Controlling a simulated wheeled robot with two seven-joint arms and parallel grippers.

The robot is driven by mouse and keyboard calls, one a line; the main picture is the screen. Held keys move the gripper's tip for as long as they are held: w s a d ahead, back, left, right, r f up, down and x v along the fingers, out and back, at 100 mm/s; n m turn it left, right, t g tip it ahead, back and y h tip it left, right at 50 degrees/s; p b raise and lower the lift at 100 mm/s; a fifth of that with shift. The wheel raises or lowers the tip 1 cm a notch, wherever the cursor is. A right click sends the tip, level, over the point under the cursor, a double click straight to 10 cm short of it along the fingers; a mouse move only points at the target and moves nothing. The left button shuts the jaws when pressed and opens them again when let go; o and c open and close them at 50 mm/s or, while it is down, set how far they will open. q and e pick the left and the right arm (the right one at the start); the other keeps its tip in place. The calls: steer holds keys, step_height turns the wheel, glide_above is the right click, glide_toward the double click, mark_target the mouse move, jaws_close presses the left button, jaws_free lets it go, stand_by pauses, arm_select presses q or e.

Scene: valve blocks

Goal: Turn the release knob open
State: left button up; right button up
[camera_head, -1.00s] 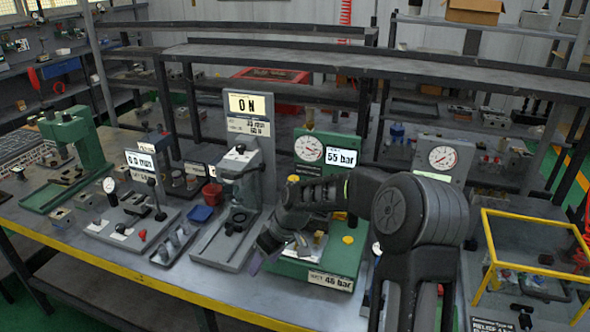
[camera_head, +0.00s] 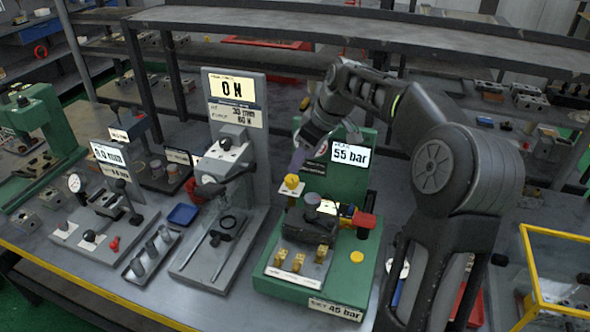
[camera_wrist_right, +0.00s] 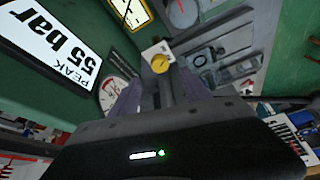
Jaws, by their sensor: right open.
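A small yellow knob (camera_head: 292,182) stands on a pale plate at the left side of the green test stand (camera_head: 335,288). I take it for the release knob; no label on it is readable. It also shows in the right wrist view (camera_wrist_right: 160,63), just beyond the fingers and between them. My right gripper (camera_head: 298,160) is above the knob, pointing down, with its fingers open and empty. Whether they touch the knob cannot be told. My left gripper is not in view.
A black block (camera_head: 306,225) with brass fittings sits on the stand, with a red handle (camera_head: 365,220) beside it. A grey press with a 0 N display (camera_head: 231,88) stands close on the left. A yellow-framed box (camera_head: 530,270) is at the right.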

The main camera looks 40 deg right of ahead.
mark_target(293, 178)
steer(key=shift+p+x, duration=0.75)
steer(key=shift+x, duration=3.2)
steer(key=shift+s, duration=0.1)
steer(key=shift+c, duration=0.4)
jaws_close()
